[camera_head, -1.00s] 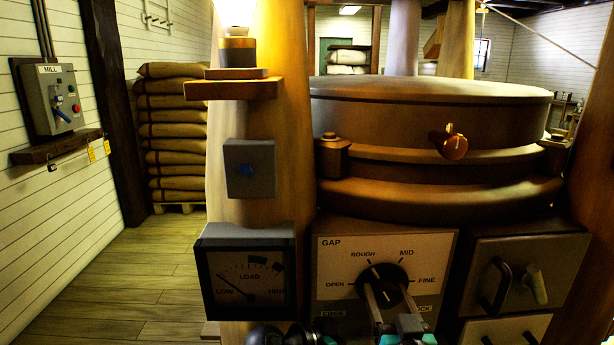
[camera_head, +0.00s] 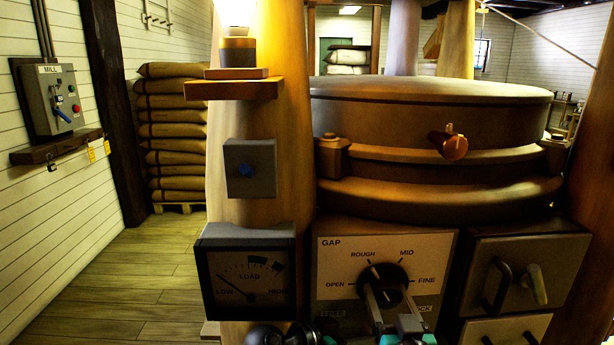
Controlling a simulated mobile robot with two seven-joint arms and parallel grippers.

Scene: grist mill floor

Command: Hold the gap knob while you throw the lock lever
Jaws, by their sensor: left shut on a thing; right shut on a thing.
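The gap knob (camera_head: 398,274) is a round black dial on the pale GAP panel (camera_head: 440,255). Its white mark points up and left, close to ROUGH. My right gripper (camera_head: 384,296) is shut on the knob, with one finger on each side. My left gripper (camera_head: 332,337) is low at the bottom edge, left of the right one. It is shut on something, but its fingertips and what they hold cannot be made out. The lock lever is not clearly visible. FREE and LOCK labels at the panel's lower edge are partly covered by my grippers.
The load gauge (camera_head: 247,284) is left of the panel, its needle near LOW. A cabinet with a dark handle (camera_head: 496,288) is on the right. The millstone casing (camera_head: 430,110) rises behind.

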